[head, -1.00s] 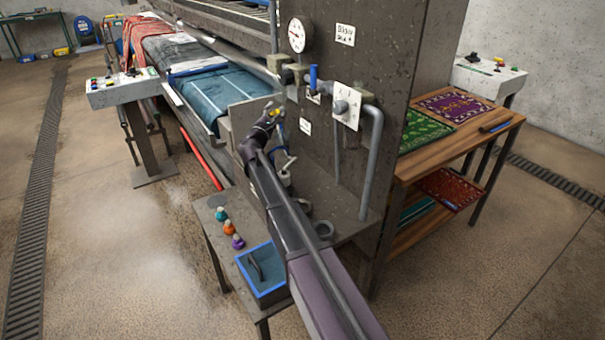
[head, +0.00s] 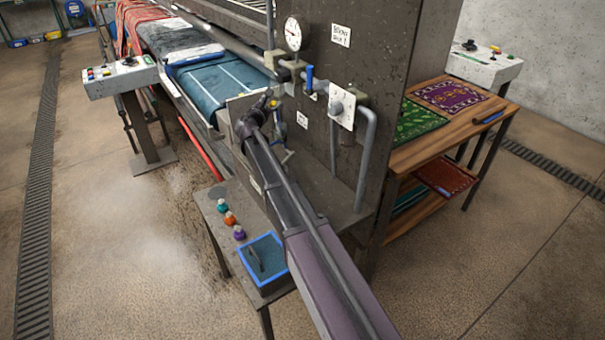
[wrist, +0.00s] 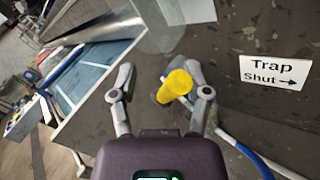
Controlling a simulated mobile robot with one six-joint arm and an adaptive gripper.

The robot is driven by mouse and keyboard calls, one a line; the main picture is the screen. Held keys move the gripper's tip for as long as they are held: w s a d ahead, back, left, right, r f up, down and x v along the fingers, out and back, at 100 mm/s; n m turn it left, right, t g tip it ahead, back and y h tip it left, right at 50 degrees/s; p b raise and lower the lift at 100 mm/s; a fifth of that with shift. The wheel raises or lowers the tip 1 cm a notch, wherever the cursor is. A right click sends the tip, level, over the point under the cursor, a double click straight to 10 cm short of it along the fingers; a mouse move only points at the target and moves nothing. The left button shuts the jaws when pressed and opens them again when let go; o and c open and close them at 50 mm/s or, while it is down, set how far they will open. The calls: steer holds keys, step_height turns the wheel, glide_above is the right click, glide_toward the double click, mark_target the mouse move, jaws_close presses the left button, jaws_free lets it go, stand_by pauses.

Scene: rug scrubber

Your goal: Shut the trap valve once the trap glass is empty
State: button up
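The yellow trap valve handle (wrist: 175,85) is in the middle of the wrist view, between my fingers and close to the right one. I cannot tell whether they touch. My gripper (wrist: 160,85) is open, its fingers spread apart; in the head view my gripper (head: 268,101) is in front of the machine's end panel and covers most of the handle. A clear cylinder, apparently the trap glass (wrist: 163,28), is above the handle, cut off by the frame; I see no coloured liquid in it. The sign "Trap Shut" (wrist: 274,71) has an arrow pointing right.
A blue-handled valve (head: 309,78), a gauge (head: 293,34) and grey pipes are on the panel. A low bench holds small coloured bottles (head: 230,218) and a blue bin (head: 262,262). A wooden rug shelf (head: 450,142) stands right.

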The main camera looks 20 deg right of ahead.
steer(key=v, duration=1.4)
steer(key=s+d+f+m+g+y+p, duration=0.1)
steer(key=s+d+f+m+g, duration=0.2)
steer(key=s+m, duration=0.2)
steer(key=s+d+f+m+g+y, duration=0.1)
steer(key=s+d+f+m+g, duration=0.2)
steer(key=s, duration=0.3)
steer(key=s+d+f+m+g+y+p, duration=0.1)
steer(key=s+d+f+m+g, duration=0.3)
steer(key=s+d+m, duration=0.1)
steer(key=shift+s+f+m+p, duration=0.1)
steer(key=shift+s+m+p, duration=0.3)
steer(key=shift+m, duration=0.4)
steer(key=shift+s+f+m+g+y, duration=0.2)
steer(key=shift+s+m, duration=0.05)
steer(key=shift+s, duration=0.15)
steer(key=shift+s+f+m+g+y, duration=0.2)
steer(key=shift+s+m, duration=0.05)
steer(key=shift+s, duration=0.15)
